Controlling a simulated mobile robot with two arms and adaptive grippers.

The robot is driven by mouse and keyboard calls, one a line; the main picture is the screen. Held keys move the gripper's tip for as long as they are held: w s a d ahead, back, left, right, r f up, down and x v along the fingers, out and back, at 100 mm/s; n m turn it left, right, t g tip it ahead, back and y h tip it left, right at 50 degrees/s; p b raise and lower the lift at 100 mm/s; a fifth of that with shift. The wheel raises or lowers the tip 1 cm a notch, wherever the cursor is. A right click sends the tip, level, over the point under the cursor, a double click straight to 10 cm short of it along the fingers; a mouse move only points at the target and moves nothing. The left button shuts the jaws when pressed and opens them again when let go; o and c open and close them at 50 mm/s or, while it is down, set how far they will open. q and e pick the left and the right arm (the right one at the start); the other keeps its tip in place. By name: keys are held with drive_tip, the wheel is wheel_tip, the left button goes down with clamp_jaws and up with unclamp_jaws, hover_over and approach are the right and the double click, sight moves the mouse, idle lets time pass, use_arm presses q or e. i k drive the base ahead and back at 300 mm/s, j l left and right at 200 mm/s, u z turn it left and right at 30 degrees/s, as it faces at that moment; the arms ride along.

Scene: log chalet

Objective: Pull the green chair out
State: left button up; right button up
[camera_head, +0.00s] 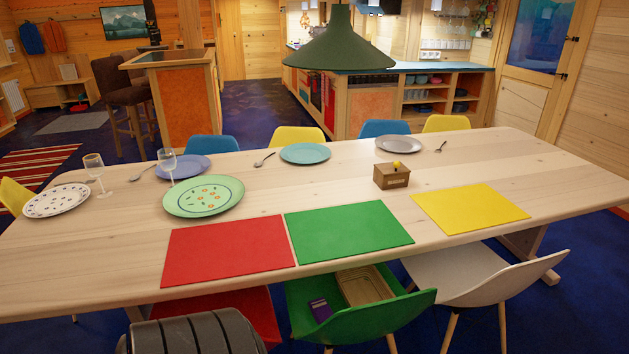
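The green chair (379,322) stands at the near side of the table, at the bottom middle of the head view. Its backrest faces me and its seat is partly under the tabletop. On the seat lie a small purple box or booklet (320,310) and a shallow light-brown basket or tray (366,287). Part of the seat is hidden by the table edge and the backrest, and the lower legs are cut off by the frame. Neither of my grippers is in view.
The long wooden table (560,172) carries plates, glasses, colored mats and a small box. A white chair (500,278) stands close on the right. A red chair (262,312) stands on the left, with a dark grey ribbed thing (195,335) at its near side.

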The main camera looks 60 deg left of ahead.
sight(366, 322)
drive_tip(key=u, duration=2.05)
drive_tip(key=i+l+u, duration=0.1)
drive_tip(key=l+u, duration=0.4)
drive_tip(key=l, duration=0.3)
drive_tip(key=l+u, duration=0.5)
drive_tip(key=l, duration=0.25)
drive_tip(key=k+l, duration=0.1)
drive_tip(key=l, duration=0.6)
drive_tip(key=l+u, duration=0.1)
drive_tip(key=l, duration=0.6)
drive_tip(key=k+l, duration=0.15)
drive_tip(key=l, duration=0.5)
